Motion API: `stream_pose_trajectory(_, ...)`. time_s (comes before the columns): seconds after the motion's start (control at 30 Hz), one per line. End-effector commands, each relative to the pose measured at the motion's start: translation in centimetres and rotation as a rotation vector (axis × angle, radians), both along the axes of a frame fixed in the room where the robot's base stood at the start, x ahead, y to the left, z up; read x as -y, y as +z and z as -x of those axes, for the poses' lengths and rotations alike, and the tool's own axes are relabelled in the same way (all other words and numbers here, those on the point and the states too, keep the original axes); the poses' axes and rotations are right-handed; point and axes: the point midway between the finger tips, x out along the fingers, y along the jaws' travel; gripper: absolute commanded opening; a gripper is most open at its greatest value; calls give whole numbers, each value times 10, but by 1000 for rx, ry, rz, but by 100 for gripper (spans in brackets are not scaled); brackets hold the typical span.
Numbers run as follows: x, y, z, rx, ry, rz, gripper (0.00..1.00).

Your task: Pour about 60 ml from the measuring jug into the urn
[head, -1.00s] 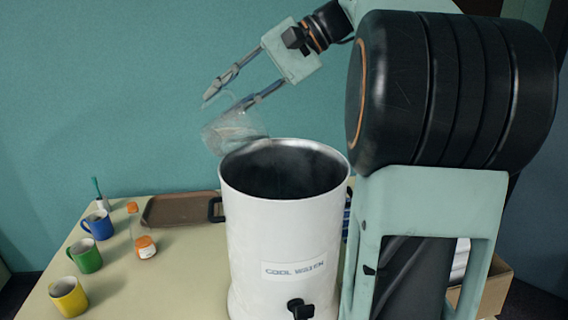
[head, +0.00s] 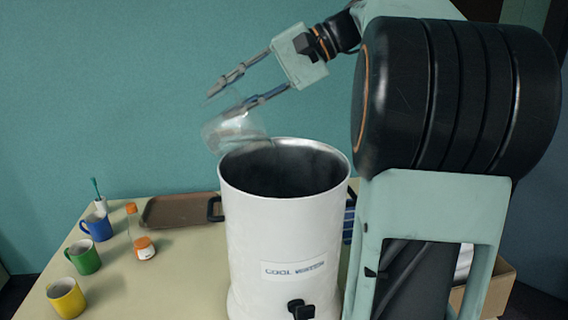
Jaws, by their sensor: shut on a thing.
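The measuring jug (head: 232,130) is clear and see-through, and it is tilted with its lower right end at the urn's back left rim. My gripper (head: 228,92) is shut on the jug, its fingers reaching down and left from the upper right. The urn (head: 285,235) is a tall white open-topped vessel with a dark metal inside, a "COOL" label and a black tap low on its front. The urn's bottom is hidden from me. I cannot make out a stream or the level of liquid in the jug.
On the table (head: 185,270) at left stand a blue mug (head: 97,228), a green mug (head: 84,258) and a yellow mug (head: 67,298). A brown tray (head: 178,210) is behind, left of the urn. A cardboard box (head: 497,290) is at right.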

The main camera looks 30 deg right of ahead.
Motion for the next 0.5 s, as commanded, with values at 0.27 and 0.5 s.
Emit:
stream_pose_trajectory(0.27,3,2,1,15,-2,-30,0)
stream_pose_trajectory(0.5,3,3,1,17,0,-33,0)
